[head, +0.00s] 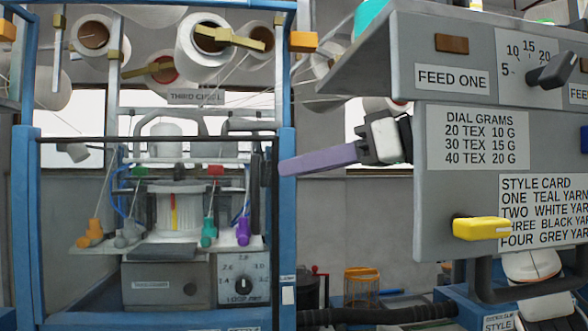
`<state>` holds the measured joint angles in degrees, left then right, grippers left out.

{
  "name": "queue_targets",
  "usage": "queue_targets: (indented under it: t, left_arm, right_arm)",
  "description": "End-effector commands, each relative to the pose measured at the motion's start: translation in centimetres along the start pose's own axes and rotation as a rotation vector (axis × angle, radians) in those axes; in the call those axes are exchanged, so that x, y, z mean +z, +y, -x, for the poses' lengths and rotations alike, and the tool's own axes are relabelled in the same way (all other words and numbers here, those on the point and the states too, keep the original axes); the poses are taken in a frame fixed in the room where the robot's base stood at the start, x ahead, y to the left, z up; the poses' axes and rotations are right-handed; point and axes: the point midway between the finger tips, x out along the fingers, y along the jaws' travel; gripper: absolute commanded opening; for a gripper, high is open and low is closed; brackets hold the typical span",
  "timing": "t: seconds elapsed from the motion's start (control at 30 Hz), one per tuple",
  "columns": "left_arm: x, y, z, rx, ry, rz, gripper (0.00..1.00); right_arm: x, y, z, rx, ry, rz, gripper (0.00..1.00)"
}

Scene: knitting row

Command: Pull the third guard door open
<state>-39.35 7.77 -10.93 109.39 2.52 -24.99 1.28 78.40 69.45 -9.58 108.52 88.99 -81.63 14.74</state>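The third machine stands at the left under a sign (195,97) reading "THIRD" and a second, partly hidden word. Its guard door shows as a clear panel with a dark top rail (160,140), spanning the blue posts; it looks shut. A dark upright piece, possibly its handle (267,167), is at the right edge. My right gripper (284,168) reaches left from behind the grey panel. Its long purple finger ends in front of the right blue post, close to the dark piece; I cannot tell whether they touch. The fingers are seen side-on, so their gap is hidden. My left gripper is not in view.
A large grey panel (465,185) with labels, a dial and a yellow block (482,228) fills the right side, in front of part of my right arm. A dark horizontal bar (380,314) runs low in the middle. An orange basket (361,287) stands behind.

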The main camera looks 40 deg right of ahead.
Motion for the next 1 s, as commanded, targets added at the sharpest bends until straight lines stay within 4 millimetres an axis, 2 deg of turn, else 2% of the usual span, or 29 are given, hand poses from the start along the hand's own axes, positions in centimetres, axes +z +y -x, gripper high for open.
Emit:
queue_targets:
  t: [0.4, 0.9, 1.0]
  left_arm:
    - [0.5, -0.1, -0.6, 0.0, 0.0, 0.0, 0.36]
    - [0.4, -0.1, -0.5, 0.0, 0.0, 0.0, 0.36]
    - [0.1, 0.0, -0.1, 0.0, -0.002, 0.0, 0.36]
  right_arm:
    - [0.6, -0.1, 2.7, 0.006, 0.003, 0.002, 0.2]
    - [0.4, -0.1, 3.0, 0.008, 0.007, 0.005, 0.2]
    - [-0.2, -0.1, 3.1, 0.008, 0.008, 0.005, 0.03]
